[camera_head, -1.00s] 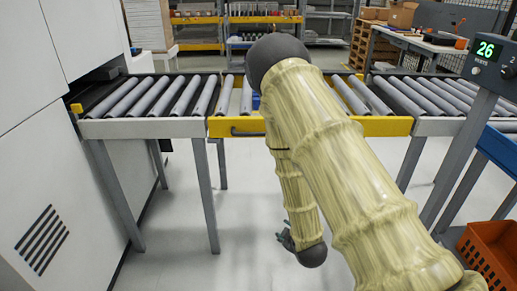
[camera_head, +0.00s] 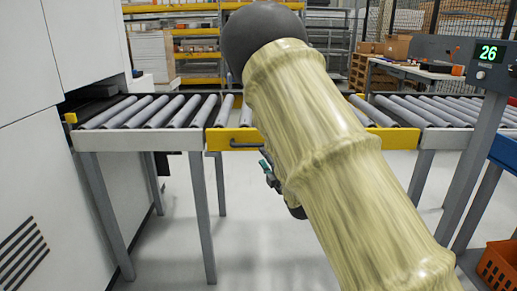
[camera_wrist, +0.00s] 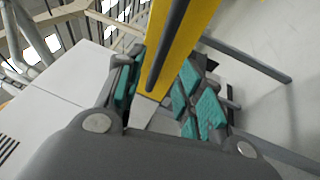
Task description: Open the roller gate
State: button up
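The roller gate is the yellow-framed section (camera_head: 222,141) in the middle of the conveyor line, level with the sections beside it. Its dark bar handle (camera_head: 244,146) sits on the front yellow face, left of my arm. My gripper (camera_head: 268,172) is just below and right of the handle, mostly hidden behind my arm. In the wrist view my gripper (camera_wrist: 160,92) is open, with teal pads apart. The dark handle (camera_wrist: 167,45) and yellow beam (camera_wrist: 195,25) run between and beyond the fingers. I cannot tell whether the fingers touch the handle.
A white machine (camera_head: 50,190) stands at the left. Fixed roller sections flank the gate on the left (camera_head: 130,140) and right (camera_head: 450,137). A control post with a "26" display (camera_head: 488,53) and an orange crate (camera_head: 497,265) are at the right. The floor under the gate is clear.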

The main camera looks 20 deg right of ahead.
aim_at(259, 145)
jog(key=x, duration=0.8)
jog(key=shift+w+b, duration=0.1)
jog(key=shift+b, duration=0.2)
grip_shut()
